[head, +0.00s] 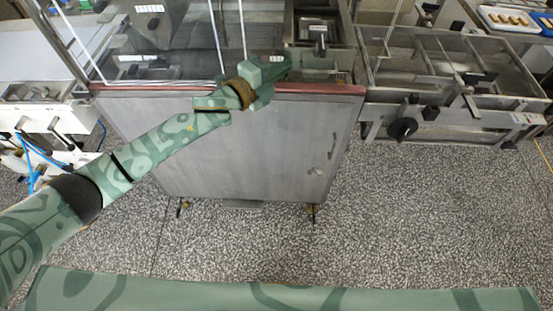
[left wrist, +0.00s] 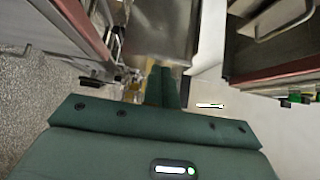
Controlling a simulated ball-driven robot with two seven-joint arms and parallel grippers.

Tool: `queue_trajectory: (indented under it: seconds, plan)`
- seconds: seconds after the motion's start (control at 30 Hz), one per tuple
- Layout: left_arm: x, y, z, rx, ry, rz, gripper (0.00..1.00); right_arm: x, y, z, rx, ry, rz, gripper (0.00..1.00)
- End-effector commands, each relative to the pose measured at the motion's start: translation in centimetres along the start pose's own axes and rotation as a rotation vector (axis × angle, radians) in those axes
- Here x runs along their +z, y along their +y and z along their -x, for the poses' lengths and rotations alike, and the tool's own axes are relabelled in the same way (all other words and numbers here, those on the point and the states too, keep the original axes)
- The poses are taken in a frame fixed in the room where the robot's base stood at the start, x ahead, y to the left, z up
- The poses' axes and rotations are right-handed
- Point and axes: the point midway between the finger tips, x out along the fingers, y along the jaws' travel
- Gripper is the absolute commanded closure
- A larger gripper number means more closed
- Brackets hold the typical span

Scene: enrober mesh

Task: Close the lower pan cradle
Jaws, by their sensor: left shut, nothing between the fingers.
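My left gripper (head: 288,64) is at the red front edge of the grey machine, near its right end; its fingers partly blend into the background. In the left wrist view the two green fingers (left wrist: 162,86) are together with nothing between them. A dark metal pan-like unit with a handle (head: 318,30) is set in the machine just beyond the gripper. In the left wrist view a metal handle (left wrist: 285,20) shows on a red-edged unit at the upper right, apart from the fingers. I cannot tell which part is the lower pan cradle. My right gripper is out of view.
The grey cabinet front (head: 235,145) stands below the red edge (head: 330,90). A metal frame conveyor with a black knob (head: 402,129) adjoins at right. White equipment (head: 40,115) with blue tubing is at left. The speckled floor (head: 400,220) in front is clear.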

Motion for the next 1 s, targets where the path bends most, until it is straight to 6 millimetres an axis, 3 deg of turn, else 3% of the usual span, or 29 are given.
queue_trajectory:
  seconds: [0.2, 0.4, 1.0]
  plan:
    - [3.7, 0.5, -3.7, -0.001, -0.002, -0.001, 1.0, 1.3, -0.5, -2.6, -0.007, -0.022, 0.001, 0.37]
    - [5.6, 0.3, -5.6, 0.0, -0.001, 0.0, 1.0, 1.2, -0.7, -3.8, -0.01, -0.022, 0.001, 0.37]
    - [6.3, 0.0, -6.3, 0.0, 0.0, 0.001, 1.0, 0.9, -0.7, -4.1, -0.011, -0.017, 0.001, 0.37]
